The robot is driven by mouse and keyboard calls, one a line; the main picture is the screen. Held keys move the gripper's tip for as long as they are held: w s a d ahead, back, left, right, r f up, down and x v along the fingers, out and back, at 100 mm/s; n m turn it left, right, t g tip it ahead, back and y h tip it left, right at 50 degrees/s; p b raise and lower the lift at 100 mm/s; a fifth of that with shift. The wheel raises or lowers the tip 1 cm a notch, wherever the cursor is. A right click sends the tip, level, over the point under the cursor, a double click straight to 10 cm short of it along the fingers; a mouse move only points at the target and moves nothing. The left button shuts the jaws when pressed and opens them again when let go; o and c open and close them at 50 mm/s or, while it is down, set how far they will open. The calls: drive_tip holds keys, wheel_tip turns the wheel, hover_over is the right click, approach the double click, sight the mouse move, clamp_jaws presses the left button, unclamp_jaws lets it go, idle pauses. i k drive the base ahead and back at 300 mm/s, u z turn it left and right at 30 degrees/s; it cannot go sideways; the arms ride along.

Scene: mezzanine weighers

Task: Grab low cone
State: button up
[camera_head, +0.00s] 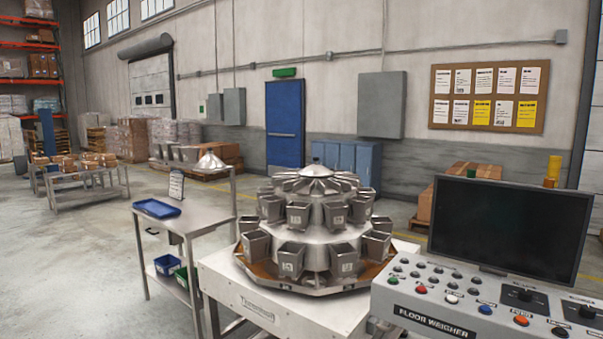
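A second, larger metal cone (317,178) with radial troughs forms the top of the multihead weigher (312,240) in the middle of the view. My gripper is not in view, so its position and whether it holds anything do not show.
A control console (470,300) with a dark monitor (505,228) fills the right front. Open floor (80,265) lies to the left.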

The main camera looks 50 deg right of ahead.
sight(315, 171)
drive_tip(key=u, duration=0.05)
drive_tip(key=i, duration=2.05)
drive_tip(key=z, duration=1.35)
drive_tip(key=i, duration=0.35)
drive_tip(key=u, duration=0.35)
